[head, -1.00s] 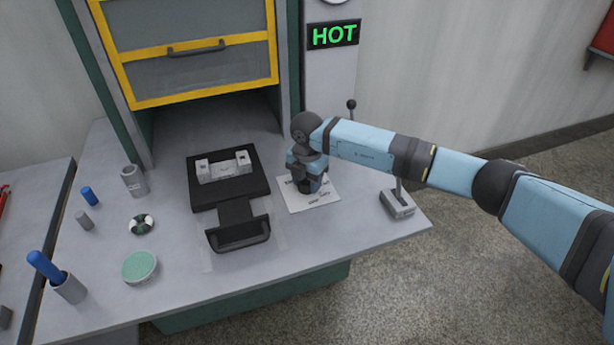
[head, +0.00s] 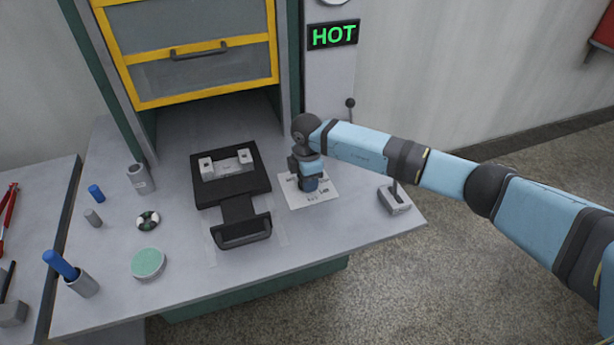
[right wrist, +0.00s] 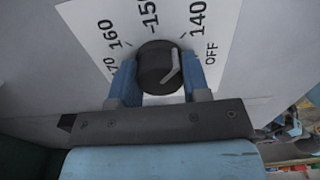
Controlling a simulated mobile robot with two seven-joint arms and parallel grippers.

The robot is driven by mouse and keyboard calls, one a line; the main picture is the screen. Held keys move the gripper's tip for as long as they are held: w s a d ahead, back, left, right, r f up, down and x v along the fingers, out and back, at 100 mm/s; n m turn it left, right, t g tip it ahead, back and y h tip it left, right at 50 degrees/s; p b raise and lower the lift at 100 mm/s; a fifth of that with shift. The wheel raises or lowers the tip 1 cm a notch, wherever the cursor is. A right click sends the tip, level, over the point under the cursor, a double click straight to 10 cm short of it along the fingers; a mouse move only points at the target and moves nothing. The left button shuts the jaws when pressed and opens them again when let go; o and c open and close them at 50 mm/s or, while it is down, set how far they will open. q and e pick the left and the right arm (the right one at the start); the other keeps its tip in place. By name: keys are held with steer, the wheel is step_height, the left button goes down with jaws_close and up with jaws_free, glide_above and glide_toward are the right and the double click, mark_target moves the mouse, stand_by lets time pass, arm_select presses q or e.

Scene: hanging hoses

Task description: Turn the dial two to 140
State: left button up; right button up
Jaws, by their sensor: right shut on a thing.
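The dial (right wrist: 157,67) is a round black knob with a grey pointer mark, on a white card (head: 322,192) that lies on the bench. The card carries the labels 160, 150, 140 and OFF, plus one partly cut off that ends in 70. The grey mark slants up and right, with its upper end towards the tick at 140; exact alignment is unclear. My right gripper (right wrist: 158,78) is shut on the dial, one blue finger on each side. In the head view my right gripper (head: 309,184) is over the card and hides the dial. My left gripper is out of view.
A green HOT sign (head: 333,35) is lit above. A black handled tray (head: 240,232) sits left of the card, below a yellow-framed door (head: 198,100). A lever box (head: 395,201) stands right of the card. Several small items, including a green disc (head: 148,263), stand at left.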

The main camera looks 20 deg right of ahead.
stand_by(0.4)
steer(key=o, duration=0.9)
steer(key=shift+o, duration=0.2)
step_height(320, 180, up, 14)
steer(key=shift+b, duration=0.3)
